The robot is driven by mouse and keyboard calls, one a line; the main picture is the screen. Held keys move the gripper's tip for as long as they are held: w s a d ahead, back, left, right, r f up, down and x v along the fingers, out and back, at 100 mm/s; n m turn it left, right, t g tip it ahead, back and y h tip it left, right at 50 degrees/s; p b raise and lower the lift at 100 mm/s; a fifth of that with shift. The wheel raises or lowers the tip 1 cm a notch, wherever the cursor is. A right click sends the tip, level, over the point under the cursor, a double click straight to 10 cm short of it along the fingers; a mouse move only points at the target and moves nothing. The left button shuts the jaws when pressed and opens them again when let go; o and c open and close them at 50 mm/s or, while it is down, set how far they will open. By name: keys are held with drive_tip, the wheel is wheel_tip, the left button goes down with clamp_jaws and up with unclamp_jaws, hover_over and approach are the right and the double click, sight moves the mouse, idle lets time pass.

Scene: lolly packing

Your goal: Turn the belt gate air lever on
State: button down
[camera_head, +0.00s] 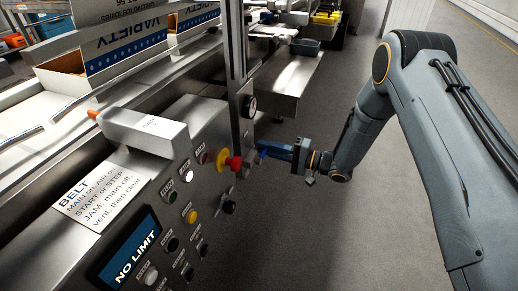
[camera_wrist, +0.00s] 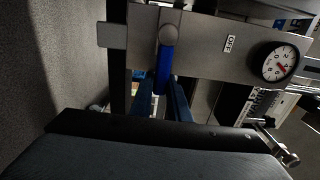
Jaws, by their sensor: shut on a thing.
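The air lever (camera_wrist: 164,62) is a blue handle hanging from a round pivot on a metal bracket in the wrist view. It points down in that picture, toward my gripper. My gripper (camera_wrist: 164,100) has its two blue fingers on either side of the lever's free end and is shut on it. A small label reading OFF (camera_wrist: 230,43) sits to the right of the pivot. In the head view my gripper (camera_head: 268,152) is at the right side of the control panel, where the lever is mostly hidden by the fingers.
The panel (camera_head: 150,215) carries a red emergency knob (camera_head: 234,163) close to my gripper and several buttons. A round gauge (camera_wrist: 280,62) sits right of the lever; its red needle is near the low numbers. Open floor (camera_head: 330,225) lies right of the panel.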

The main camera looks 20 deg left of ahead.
idle(0.3)
drive_tip(key=c, duration=1.7)
unclamp_jaws()
drive_tip(key=d, duration=0.7)
drive_tip(key=shift+s+d+p, duration=0.1)
drive_tip(key=shift+d+p, duration=0.25)
drive_tip(key=shift+d, duration=0.05)
